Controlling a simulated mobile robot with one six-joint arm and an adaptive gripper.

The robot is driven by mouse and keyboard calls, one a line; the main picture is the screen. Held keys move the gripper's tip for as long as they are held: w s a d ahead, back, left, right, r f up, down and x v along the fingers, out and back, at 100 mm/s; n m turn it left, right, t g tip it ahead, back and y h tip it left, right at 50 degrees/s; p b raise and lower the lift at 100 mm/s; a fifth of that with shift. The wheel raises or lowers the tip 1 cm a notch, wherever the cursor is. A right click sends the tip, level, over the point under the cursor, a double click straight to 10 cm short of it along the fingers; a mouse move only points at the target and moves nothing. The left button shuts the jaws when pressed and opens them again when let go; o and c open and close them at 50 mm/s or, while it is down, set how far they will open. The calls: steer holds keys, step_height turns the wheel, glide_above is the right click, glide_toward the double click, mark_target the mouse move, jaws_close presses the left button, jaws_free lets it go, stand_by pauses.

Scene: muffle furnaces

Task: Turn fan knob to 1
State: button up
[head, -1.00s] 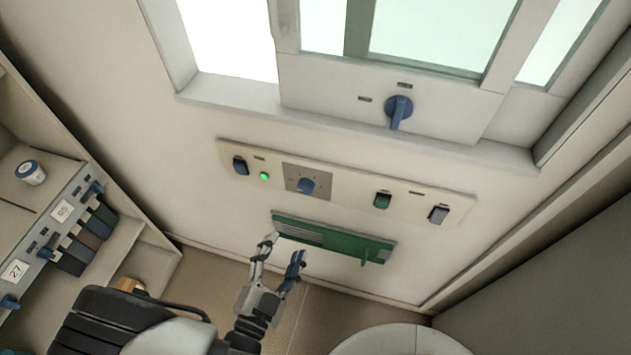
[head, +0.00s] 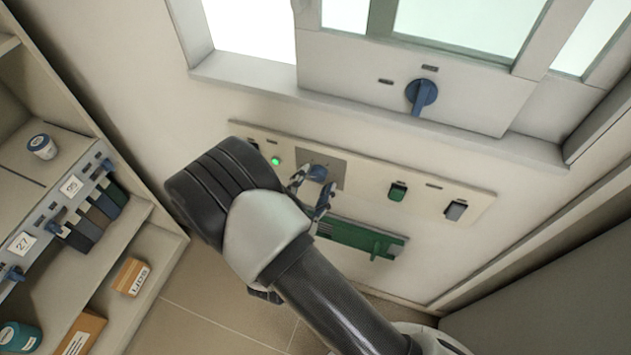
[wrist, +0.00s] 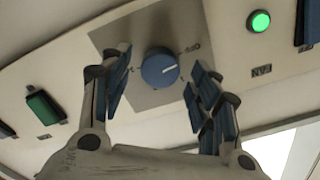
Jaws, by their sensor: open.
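The fan knob (wrist: 160,69) is a round blue dial with a white pointer line, on a grey square plate (wrist: 118,38) with small markings. In the wrist view it sits between my open fingers, with a gap on each side. In the head view the knob (head: 317,173) shows on the wall panel, partly framed by the fingers. My gripper (head: 312,190) is open and close to the knob. It also shows in the wrist view (wrist: 158,92). Some of the plate's markings are hidden or too small to read.
The panel (head: 362,185) also bears a lit green lamp (head: 276,161), a green switch (head: 397,191) and a dark switch (head: 455,210). A green rack (head: 350,236) juts out below. A larger blue knob (head: 421,95) is above. Shelves (head: 120,245) stand at left.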

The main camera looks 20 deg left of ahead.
steer(key=shift+w+d, duration=0.1)
steer(key=shift+w, duration=0.65)
steer(key=shift+c, duration=0.3)
steer(key=c, duration=1)
steer(key=m+p, duration=0.1)
steer(key=m, duration=0.5)
steer(key=shift+p, duration=0.4)
steer(key=m, duration=0.6)
steer(key=shift+m, duration=0.4)
